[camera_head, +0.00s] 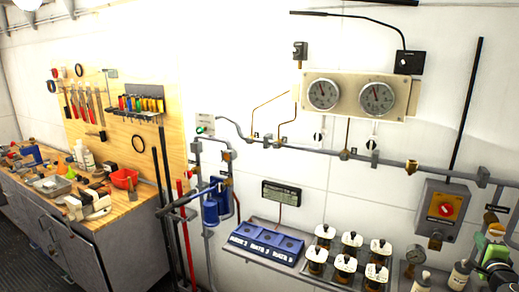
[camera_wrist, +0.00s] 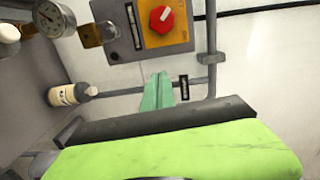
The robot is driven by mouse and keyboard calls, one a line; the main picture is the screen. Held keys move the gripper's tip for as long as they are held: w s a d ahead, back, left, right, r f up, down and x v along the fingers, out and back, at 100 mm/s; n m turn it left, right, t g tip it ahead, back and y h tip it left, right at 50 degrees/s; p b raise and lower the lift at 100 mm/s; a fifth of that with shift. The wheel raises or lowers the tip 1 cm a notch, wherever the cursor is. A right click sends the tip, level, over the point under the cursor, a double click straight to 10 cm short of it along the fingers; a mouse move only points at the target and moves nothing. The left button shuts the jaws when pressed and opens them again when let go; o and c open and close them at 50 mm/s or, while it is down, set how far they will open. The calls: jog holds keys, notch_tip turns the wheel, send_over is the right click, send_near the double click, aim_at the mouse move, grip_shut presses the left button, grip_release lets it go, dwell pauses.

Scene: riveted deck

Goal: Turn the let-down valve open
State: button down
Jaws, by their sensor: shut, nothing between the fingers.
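No label that I can read marks the let-down valve, so I cannot tell which fitting it is. A red rotary knob on a yellow plate (camera_head: 445,207) sits on a grey wall box at the right; the red knob also shows in the wrist view (camera_wrist: 162,19). A brass fitting (camera_wrist: 97,35) is beside that box, near a round gauge (camera_wrist: 53,19). My gripper (camera_wrist: 158,92) shows teal fingers together, shut and empty, below the box in the wrist view. In the head view, green parts of my gripper (camera_head: 496,252) are at the lower right edge.
A grey pipe (camera_head: 325,150) with brass fittings runs along the wall below two dials (camera_head: 350,95). A white bottle (camera_wrist: 68,94) stands near the gauge. Several white-topped jars (camera_head: 350,240) and a blue panel (camera_head: 266,242) are on the shelf. A cluttered workbench (camera_head: 110,220) is at left.

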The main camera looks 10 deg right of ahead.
aim_at(490, 230)
jog(key=shift+m+g+h, duration=0.3)
jog(key=shift+m+h, duration=0.4)
jog(key=shift+m, duration=0.1)
jog(key=shift+w+d+r, duration=0.15)
jog(key=shift+w+d, duration=0.3)
jog(key=shift+d, duration=0.7)
jog(key=shift+w+d+r, duration=0.15)
jog(key=shift+w+d, duration=0.3)
jog(key=shift+d, duration=0.75)
jog(key=shift+w+d+r, duration=0.15)
jog(key=shift+w+d, duration=0.3)
jog(key=shift+d, duration=0.7)
jog(key=shift+s+f, duration=0.1)
